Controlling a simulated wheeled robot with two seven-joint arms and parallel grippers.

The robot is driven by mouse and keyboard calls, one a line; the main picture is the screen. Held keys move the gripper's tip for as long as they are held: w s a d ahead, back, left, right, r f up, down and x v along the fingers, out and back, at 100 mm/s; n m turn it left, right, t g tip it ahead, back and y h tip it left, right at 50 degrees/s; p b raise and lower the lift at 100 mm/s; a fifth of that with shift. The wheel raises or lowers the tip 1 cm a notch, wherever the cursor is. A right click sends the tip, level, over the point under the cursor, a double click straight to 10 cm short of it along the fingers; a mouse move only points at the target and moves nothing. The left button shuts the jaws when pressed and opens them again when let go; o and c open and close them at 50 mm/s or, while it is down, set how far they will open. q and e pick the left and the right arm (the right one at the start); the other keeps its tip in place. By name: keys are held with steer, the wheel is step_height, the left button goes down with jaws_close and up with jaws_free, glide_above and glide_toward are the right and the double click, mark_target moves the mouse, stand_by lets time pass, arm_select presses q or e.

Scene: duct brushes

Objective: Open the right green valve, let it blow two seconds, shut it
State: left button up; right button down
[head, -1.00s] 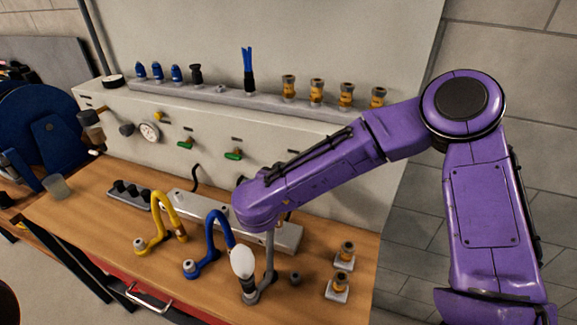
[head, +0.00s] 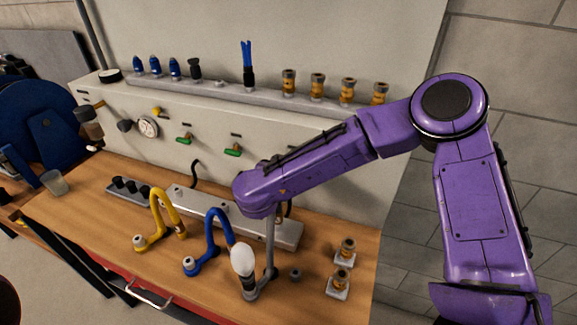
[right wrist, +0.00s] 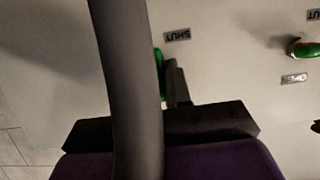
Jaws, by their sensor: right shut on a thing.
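The right green valve (right wrist: 159,62) shows as a strip of green handle in the right wrist view, mostly hidden behind a grey tube and my finger. My right gripper (right wrist: 173,80) is at this handle on the pale panel and is shut on it. An upside-down SHUT label (right wrist: 177,35) is beside it. In the head view my purple right arm hides both the gripper and this valve. Two other green valves, a left one (head: 184,138) and a middle one (head: 233,150), show on the panel. My left gripper is not in view.
A grey tube (right wrist: 127,80) stands close before the wrist camera. On the wooden bench (head: 90,200) are a yellow hose (head: 163,210), a blue hose (head: 213,230), a white-headed piece (head: 243,260) and brass fittings (head: 347,252). Brushes and fittings line the ledge (head: 220,93) above.

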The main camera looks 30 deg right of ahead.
steer(key=shift+a+r, duration=0.1)
steer(key=shift+a, duration=0.05)
steer(key=shift+s+d+f+m+t+y+b, duration=0.15)
steer(key=shift+f+m+t+y+b, duration=0.2)
steer(key=shift+m+t+b, duration=1.25)
steer(key=shift+s+d+f+m+t+y+b, duration=0.15)
steer(key=shift+m+t+y+b, duration=0.4)
steer(key=shift+m+b, duration=2.05)
steer(key=shift+s+f+m+t+y+b, duration=0.25)
steer(key=shift+m+t+b, duration=0.9)
steer(key=shift+m+b, duration=0.95)
steer(key=shift+r+b, duration=0.1)
steer(key=shift+b, duration=0.2)
steer(key=shift+n, duration=0.3)
steer(key=c, duration=1.1)
jaws_free()
steer(key=shift+c, duration=0.2)
steer(key=shift+s+r, duration=0.2)
